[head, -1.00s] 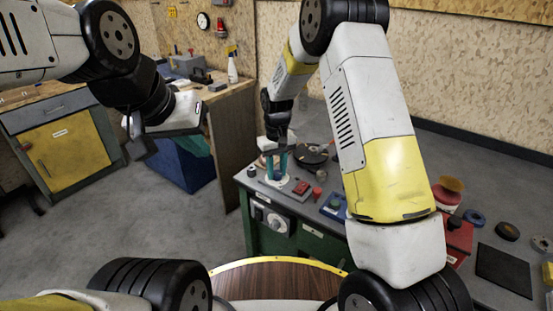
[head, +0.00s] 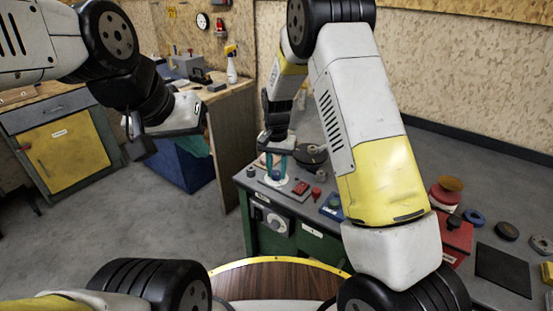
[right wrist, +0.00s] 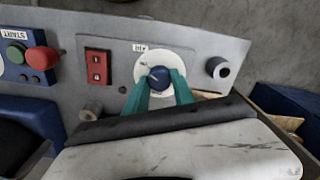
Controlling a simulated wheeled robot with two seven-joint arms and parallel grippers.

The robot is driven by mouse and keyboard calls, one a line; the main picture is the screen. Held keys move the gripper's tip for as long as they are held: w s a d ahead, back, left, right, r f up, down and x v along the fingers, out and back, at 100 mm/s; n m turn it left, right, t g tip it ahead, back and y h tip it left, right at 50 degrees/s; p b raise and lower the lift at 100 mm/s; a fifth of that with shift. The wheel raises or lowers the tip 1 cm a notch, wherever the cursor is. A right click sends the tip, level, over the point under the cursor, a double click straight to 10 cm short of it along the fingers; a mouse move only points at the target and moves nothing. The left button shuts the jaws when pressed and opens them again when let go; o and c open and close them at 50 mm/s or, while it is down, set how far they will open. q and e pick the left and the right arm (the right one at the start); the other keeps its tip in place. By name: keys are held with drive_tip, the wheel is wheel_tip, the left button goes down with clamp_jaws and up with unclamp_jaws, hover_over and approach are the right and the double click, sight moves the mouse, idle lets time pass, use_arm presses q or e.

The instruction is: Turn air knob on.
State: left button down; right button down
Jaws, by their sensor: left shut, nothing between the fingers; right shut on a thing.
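The air knob (right wrist: 159,77) is a blue knob on a round white plate with a small label beside it, seen in the right wrist view. The plate also shows on the bench panel in the head view (head: 278,188). My right gripper (right wrist: 160,84) has its two teal fingers on either side of the knob, shut on it. In the head view the right gripper (head: 277,178) reaches down to the panel from above. My left gripper (head: 180,117) hangs in the air at the left, away from the panel; its fingertips are not clear.
Beside the knob are a red switch block (right wrist: 97,68) and a grey cylindrical post (right wrist: 218,68). Further along are green and red push buttons (right wrist: 36,60). A wooden workbench (head: 232,100) with a spray bottle (head: 231,66) stands at the back left. Open floor lies left of the panel.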

drive_tip(key=shift+w+r, duration=0.1)
idle(0.4)
drive_tip(key=c, duration=1.1)
unclamp_jaws()
drive_tip(key=shift+o, duration=0.2)
drive_tip(key=shift+r, duration=3.85)
drive_tip(key=shift+r, duration=0.1)
wheel_tip(320, 180, up, 9)
drive_tip(key=t+y, duration=0.1)
hover_over(277, 172)
drive_tip(key=s+d, duration=0.5)
drive_tip(key=s+d+r+n+t+y, duration=0.1)
drive_tip(key=s+d+r+t, duration=0.1)
drive_tip(key=s+d+r, duration=0.4)
drive_tip(key=s+d+r+n+t, duration=0.1)
drive_tip(key=s, duration=0.7)
drive_tip(key=s+d+r+n+t, duration=0.1)
drive_tip(key=s+d+r+t, duration=0.1)
drive_tip(key=s, duration=0.6)
drive_tip(key=shift+r, duration=0.3)
